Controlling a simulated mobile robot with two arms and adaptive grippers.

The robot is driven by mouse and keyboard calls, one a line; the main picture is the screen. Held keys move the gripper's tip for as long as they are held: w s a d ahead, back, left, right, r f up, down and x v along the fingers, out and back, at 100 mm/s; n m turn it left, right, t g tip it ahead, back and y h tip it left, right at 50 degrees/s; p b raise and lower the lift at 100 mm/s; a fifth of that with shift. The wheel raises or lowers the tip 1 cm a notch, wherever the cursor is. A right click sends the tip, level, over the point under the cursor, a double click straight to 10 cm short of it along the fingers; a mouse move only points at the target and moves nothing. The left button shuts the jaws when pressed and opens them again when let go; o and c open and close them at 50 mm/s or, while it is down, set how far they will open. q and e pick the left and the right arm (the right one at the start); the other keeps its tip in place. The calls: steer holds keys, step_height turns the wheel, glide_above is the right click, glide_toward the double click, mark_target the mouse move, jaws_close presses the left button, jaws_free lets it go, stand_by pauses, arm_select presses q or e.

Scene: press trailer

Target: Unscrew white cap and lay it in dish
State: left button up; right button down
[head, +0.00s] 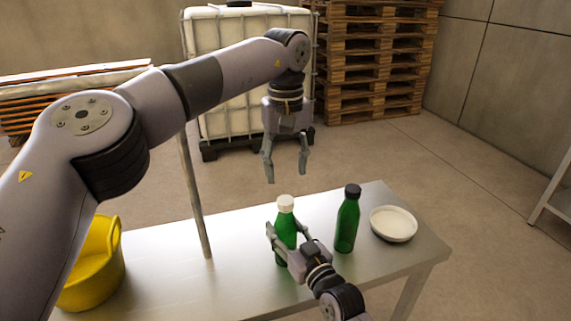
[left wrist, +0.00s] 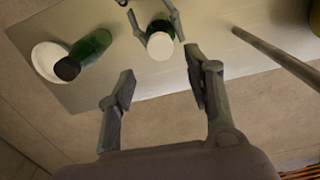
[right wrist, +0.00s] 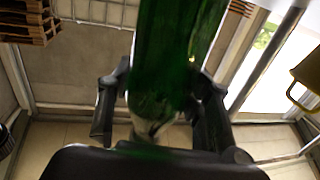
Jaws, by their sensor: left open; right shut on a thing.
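A green bottle (head: 286,231) with a white cap (head: 285,202) stands upright on the metal table. My right gripper (head: 284,240) is shut on this bottle's body; the bottle fills the middle of the right wrist view (right wrist: 168,60). My left gripper (head: 286,175) is open and empty, pointing down above the white cap and apart from it. In the left wrist view the white cap (left wrist: 160,46) lies beyond the open fingers (left wrist: 158,85). A white dish (head: 393,224) sits empty on the table at right.
A second green bottle with a black cap (head: 348,218) stands between the held bottle and the dish. A yellow bucket (head: 93,266) is at the table's left, and a thin post (head: 194,195) rises at its back edge.

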mark_target(286, 200)
arm_select(q)
steer(key=m, duration=0.3)
steer(key=shift+f+m, duration=0.3)
steer(key=shift+m, duration=0.2)
step_height(286, 200, down, 8)
steer(key=shift+r, duration=0.25)
